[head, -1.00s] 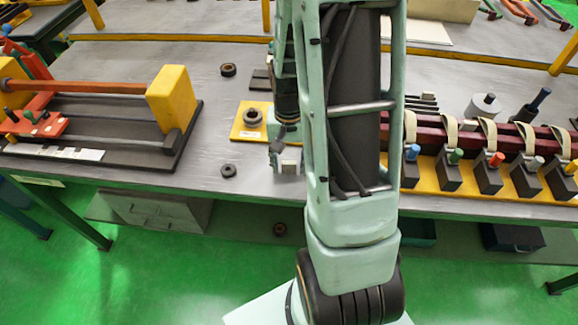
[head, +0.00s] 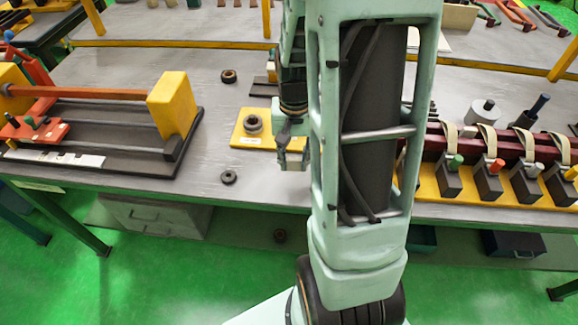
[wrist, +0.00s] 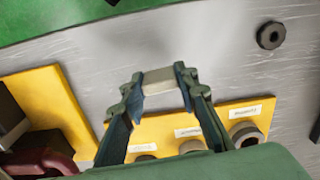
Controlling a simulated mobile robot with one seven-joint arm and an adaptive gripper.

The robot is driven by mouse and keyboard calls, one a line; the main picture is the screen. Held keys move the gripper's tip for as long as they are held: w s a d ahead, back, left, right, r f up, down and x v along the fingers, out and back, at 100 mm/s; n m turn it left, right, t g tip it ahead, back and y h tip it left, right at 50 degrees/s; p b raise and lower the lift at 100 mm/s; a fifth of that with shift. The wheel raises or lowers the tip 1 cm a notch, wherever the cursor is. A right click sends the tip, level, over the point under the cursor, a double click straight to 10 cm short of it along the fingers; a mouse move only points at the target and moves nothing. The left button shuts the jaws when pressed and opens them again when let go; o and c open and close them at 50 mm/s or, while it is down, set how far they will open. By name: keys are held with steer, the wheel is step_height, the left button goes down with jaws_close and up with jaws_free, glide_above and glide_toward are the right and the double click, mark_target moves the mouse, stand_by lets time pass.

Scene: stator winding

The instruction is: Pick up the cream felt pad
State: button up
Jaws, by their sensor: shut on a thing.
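My gripper (wrist: 160,88) is shut on the cream felt pad (wrist: 158,77), a small pale block between the two fingertips in the wrist view. The pad appears to be held above the grey table, beyond the edge of a yellow labelled board (wrist: 218,115). In the head view my gripper (head: 291,158) hangs near the table's front edge, just right of that board (head: 240,138). The pad is small there and largely hidden by the fingers. My arm covers much of the middle of the head view.
A dark ring (head: 252,124) sits on the yellow board. Loose dark nuts lie on the table (head: 228,177). A fixture with a yellow block (head: 172,102) stands left. A yellow-based rack (head: 490,188) with dark blocks and coloured knobs stands right. Bare table lies between fixture and board.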

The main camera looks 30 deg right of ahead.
steer(key=s+d+r, duration=0.8)
steer(key=s, duration=0.2)
steer(key=w+a+f+n+p, duration=0.2)
steer(key=w+a+n+p, duration=0.3)
steer(key=w+a, duration=1.2)
steer(key=a, duration=0.2)
steer(key=shift+w+a+f+n, duration=0.3)
steer(key=shift+w+f+n, duration=0.05)
steer(key=shift+f+n, duration=0.05)
